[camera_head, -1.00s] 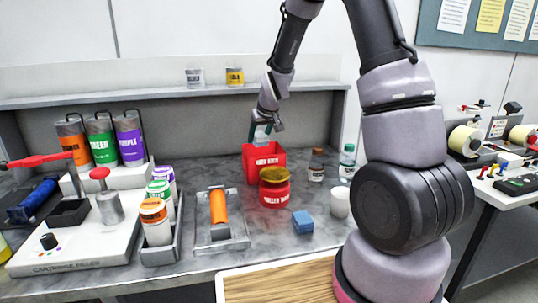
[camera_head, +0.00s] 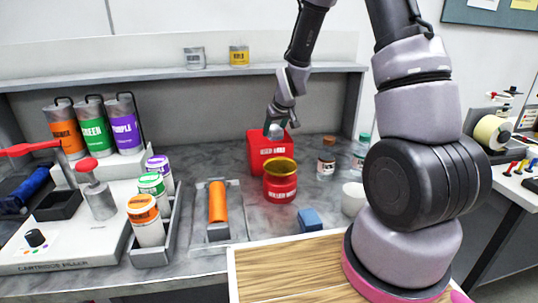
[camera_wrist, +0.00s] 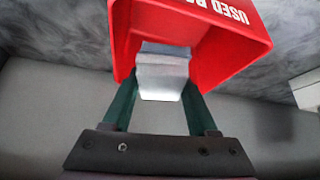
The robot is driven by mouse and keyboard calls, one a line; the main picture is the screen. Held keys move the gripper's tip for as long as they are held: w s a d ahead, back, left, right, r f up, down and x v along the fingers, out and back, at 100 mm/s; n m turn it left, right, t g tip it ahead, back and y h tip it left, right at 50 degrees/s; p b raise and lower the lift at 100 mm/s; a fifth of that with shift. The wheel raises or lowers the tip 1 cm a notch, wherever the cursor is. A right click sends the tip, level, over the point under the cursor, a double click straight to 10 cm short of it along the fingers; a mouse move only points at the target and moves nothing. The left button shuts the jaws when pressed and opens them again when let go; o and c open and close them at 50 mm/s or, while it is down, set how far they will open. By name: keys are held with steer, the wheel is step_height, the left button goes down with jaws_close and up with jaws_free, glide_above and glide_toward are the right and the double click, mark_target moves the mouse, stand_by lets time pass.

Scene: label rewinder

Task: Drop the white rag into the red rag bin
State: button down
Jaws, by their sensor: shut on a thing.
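The red rag bin (camera_head: 262,155) stands on the bench near the back wall, behind a red can with a yellow top. My gripper (camera_head: 275,127) is above the bin's open top. In the wrist view my gripper (camera_wrist: 160,92) has its two green fingers shut on the white rag (camera_wrist: 163,76). The rag hangs between the fingers, and its far end reaches into the mouth of the red bin (camera_wrist: 240,45). In the head view the rag (camera_head: 276,132) shows as a small pale patch at the bin's rim. The bin's floor is hidden.
The red can (camera_head: 280,187) stands just in front of the bin. A shelf (camera_head: 150,78) runs above the bench at the back.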

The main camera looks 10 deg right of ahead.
steer(key=shift+f, duration=0.25)
steer(key=shift+c, duration=0.5)
jaws_free()
steer(key=v, duration=1)
steer(key=shift+s+r, duration=0.25)
steer(key=shift+r, duration=0.1)
